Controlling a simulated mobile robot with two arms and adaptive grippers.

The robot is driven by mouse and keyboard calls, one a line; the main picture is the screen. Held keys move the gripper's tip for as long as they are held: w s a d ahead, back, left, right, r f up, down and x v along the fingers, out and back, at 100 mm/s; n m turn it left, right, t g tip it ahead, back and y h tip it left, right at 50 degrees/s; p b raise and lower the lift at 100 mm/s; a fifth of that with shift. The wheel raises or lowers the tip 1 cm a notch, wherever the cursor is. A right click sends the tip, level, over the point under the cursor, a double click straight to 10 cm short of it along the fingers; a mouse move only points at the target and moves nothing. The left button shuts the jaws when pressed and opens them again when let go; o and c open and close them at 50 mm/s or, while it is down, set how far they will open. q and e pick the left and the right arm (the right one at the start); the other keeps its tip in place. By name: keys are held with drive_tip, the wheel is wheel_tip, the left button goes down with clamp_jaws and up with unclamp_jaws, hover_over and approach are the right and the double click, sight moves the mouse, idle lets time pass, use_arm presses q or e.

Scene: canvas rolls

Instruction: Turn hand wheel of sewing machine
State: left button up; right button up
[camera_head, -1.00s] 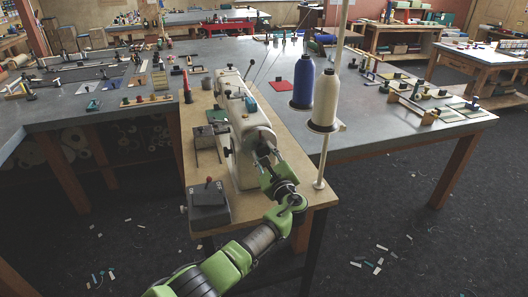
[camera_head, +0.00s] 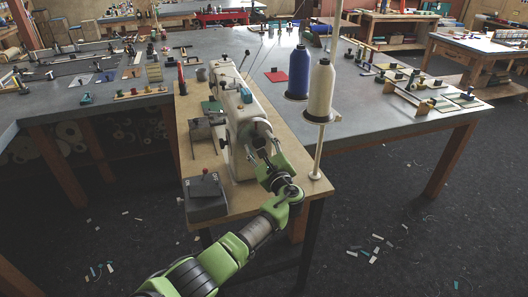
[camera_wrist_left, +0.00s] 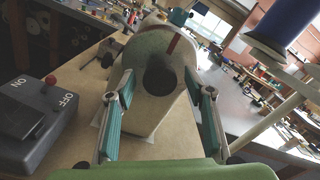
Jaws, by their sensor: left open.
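The white sewing machine (camera_head: 240,130) stands on a wooden table (camera_head: 225,222). In the left wrist view its rounded end (camera_wrist_left: 150,50) faces me, with a dark round part (camera_wrist_left: 160,76) that looks like the hand wheel. My left gripper (camera_head: 262,150) is at this near end of the machine. Its two fingers (camera_wrist_left: 164,92) are open, one on each side of the rounded end, with nothing clamped between them. I cannot tell whether either finger touches it. In the head view the arm and gripper hide the hand wheel. My right gripper is out of view.
A grey switch box (camera_head: 206,197) marked ON and OFF sits left of the machine. A blue thread cone (camera_head: 300,73) and a white one (camera_head: 320,92) stand on a pole to the right. A grey worktable (camera_head: 380,118) with tools lies behind.

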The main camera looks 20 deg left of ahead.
use_arm(q)
drive_tip(key=v, duration=1.1)
drive_tip(key=shift+s+d, duration=0.25)
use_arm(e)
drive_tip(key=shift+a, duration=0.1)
